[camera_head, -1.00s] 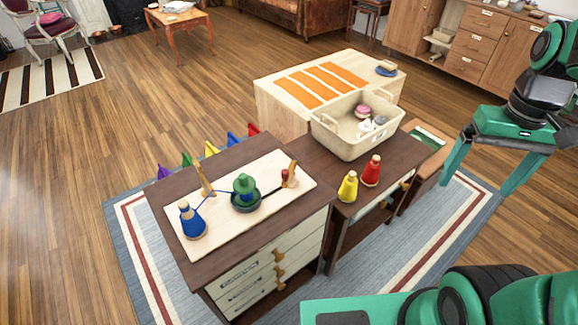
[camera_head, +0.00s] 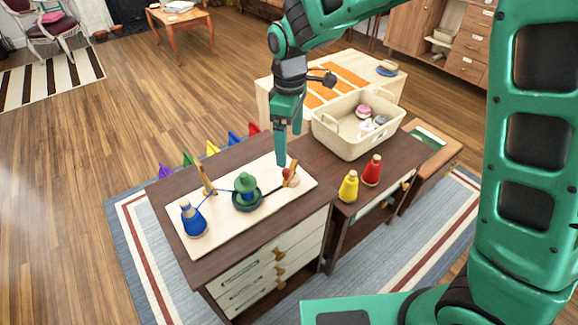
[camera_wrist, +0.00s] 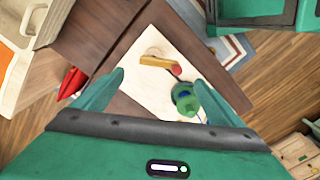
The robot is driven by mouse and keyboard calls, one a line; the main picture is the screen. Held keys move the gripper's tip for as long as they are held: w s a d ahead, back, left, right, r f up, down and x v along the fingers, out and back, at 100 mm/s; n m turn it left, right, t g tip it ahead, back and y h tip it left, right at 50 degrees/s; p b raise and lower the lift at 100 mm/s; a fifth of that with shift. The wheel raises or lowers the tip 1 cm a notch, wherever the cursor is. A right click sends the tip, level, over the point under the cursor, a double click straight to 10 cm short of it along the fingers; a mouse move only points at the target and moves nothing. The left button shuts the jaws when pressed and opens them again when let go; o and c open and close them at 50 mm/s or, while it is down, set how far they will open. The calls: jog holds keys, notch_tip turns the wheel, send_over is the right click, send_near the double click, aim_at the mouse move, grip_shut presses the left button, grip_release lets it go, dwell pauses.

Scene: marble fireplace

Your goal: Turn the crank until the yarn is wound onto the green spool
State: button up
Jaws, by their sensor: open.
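The green spool (camera_head: 246,187) stands on a dark round base on a pale board (camera_head: 229,217); it also shows in the wrist view (camera_wrist: 185,98). A dark crank arm runs right from the base to a red knob (camera_head: 287,174), seen also in the wrist view (camera_wrist: 177,70). A wooden upright (camera_head: 294,171) stands beside the knob. Blue yarn runs from the blue cone (camera_head: 193,218) past a wooden post (camera_head: 206,180) to the spool. My gripper (camera_head: 281,162) is open and empty, pointing down near the knob; its fingers spread in the wrist view (camera_wrist: 157,73). Contact with the knob cannot be told.
A yellow cone (camera_head: 348,186) and a red cone (camera_head: 371,170) stand to the right on the dark cabinet top. A cream basket (camera_head: 343,130) with small items sits behind them. Several coloured pennants (camera_head: 211,148) line the far side.

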aim_at(290, 167)
notch_tip(290, 167, down, 10)
jog(key=shift+d+f, duration=0.1)
dwell(0.4)
jog(key=c, duration=1)
jog(key=shift+c, duration=0.2)
